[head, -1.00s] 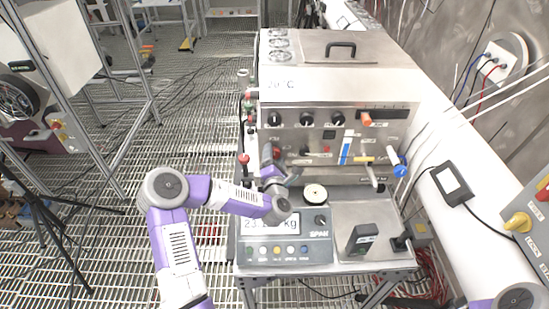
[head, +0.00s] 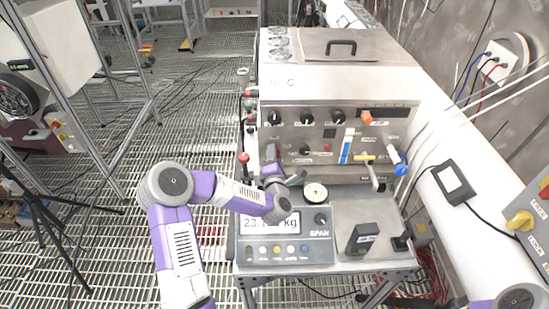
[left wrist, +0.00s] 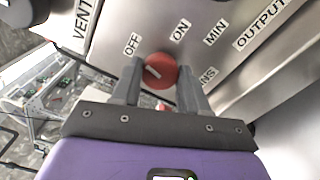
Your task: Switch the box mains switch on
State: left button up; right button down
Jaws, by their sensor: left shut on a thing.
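The box mains switch (left wrist: 162,71) is a round red knob on the steel front panel, with the word OFF at its upper left and ON at its upper right in the left wrist view. A short pale mark shows on the left part of its face. My left gripper (left wrist: 160,80) is shut on this knob, with one finger on each side. In the head view my left gripper (head: 271,160) is at the lower left of the steel box's front (head: 290,133), and hides the knob there. My right gripper is out of view.
A valve with a blue handle (head: 401,168) and several black knobs are to the right and above. A black device (head: 362,238) lies on the right tray.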

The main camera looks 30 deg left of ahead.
pick_arm(q)
jog(key=shift+m+b, duration=3.7)
jog(key=shift+m, duration=4)
jog(key=o, duration=1.1)
jog(key=shift+c, duration=0.2)
jog(key=v, duration=0.7)
jog(key=shift+s, duration=0.3)
